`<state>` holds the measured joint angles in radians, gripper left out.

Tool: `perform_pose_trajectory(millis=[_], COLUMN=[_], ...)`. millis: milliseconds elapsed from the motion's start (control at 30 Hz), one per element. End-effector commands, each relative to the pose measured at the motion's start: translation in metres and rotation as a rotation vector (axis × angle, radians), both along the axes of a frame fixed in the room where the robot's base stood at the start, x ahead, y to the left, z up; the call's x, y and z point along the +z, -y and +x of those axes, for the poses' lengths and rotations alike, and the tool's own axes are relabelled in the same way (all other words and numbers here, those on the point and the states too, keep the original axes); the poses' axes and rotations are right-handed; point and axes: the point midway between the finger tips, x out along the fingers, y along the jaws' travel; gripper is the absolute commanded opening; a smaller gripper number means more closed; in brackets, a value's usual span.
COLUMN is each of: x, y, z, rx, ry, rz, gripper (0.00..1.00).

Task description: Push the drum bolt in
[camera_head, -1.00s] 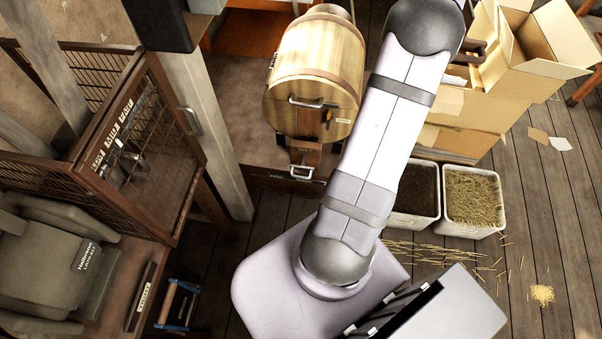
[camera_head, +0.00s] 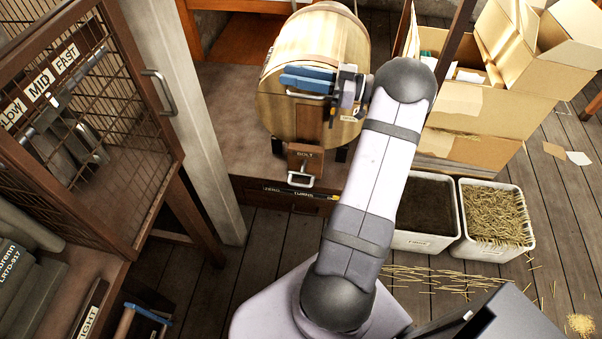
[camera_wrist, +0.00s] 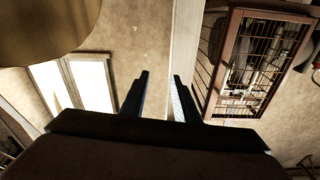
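The wooden drum (camera_head: 320,38) lies at the top middle of the head view. The bolt (camera_head: 306,160), a brown block labelled BOLT with a metal pull handle (camera_head: 300,180), sits just below the drum's front face. My gripper (camera_head: 284,78) has blue fingers pointing left across the drum's face, above the bolt and apart from it. In the wrist view the fingers (camera_wrist: 161,78) stand apart with nothing between them. The drum also shows at the upper left there (camera_wrist: 40,28); the bolt is not visible in that view.
A mesh cage (camera_head: 95,130) with a post stands left. A drawer front (camera_head: 285,194) is below the bolt. Two white bins (camera_head: 425,241) (camera_head: 495,250) and cardboard boxes (camera_head: 500,90) are right. Plank floor lies open in front of the drum stand.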

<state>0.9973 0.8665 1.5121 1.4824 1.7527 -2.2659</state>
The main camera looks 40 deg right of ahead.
Motion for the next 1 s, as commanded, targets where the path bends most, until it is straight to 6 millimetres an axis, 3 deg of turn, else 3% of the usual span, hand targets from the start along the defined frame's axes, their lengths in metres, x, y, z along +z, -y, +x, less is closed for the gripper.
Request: perform_pose_trajectory(millis=[33, 100, 267, 400, 533, 600, 800, 1000], x=[-0.054, -0.101, -0.201, -0.283, -0.345, -0.37, -0.369, -0.37], y=[0.009, 0.013, 0.013, 0.002, -0.016, -0.025, -0.01, -0.004], z=[-0.014, -0.031, -0.071, -0.108, -0.14, -0.153, -0.139, -0.136], rx=[-0.025, -0.043, -0.074, -0.09, -0.095, -0.093, -0.193, -0.222], ry=[-0.068, -0.148, -0.32, -0.458, -0.565, -0.608, -0.69, -0.712], rz=[0.057, 0.124, 0.287, 0.446, 0.588, 0.655, 0.974, 1.084], gripper=[0.28, 0.28, 0.28, 0.28, 0.28, 0.28, 0.28, 0.28])
